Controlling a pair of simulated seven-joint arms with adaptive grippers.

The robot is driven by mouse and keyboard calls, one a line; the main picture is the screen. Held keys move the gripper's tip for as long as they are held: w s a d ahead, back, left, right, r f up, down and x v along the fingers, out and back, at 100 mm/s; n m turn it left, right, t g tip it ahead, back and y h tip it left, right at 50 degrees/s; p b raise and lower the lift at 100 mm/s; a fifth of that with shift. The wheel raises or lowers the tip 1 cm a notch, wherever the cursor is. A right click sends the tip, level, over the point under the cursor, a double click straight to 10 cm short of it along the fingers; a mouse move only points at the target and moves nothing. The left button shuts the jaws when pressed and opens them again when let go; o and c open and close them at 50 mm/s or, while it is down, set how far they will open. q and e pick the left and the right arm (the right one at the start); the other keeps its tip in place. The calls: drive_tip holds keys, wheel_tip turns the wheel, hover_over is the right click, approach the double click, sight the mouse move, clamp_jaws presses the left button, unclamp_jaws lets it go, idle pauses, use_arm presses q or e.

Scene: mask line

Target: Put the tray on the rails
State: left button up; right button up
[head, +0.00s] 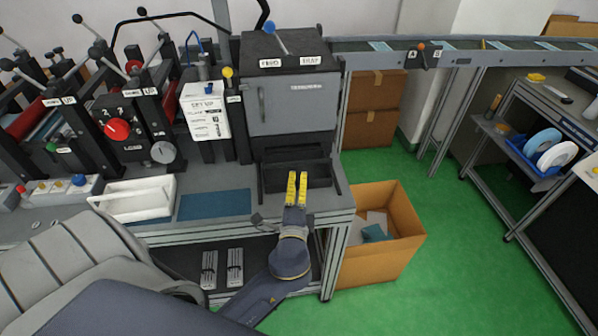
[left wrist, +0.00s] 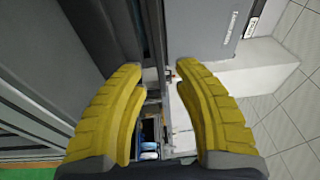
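The grey box also shows in the left wrist view (left wrist: 198,22). My right gripper is not in view.
A white tray (head: 133,213) and a blue mat (head: 214,205) lie on the bench to the left. A cardboard box (head: 385,262) stands on the green floor at right. A conveyor (head: 480,46) runs along the back right. Control levers and machines crowd the left.

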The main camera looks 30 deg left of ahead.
use_arm(q)
drive_tip(key=shift+v, duration=1.9)
drive_tip(key=shift+d, duration=0.1)
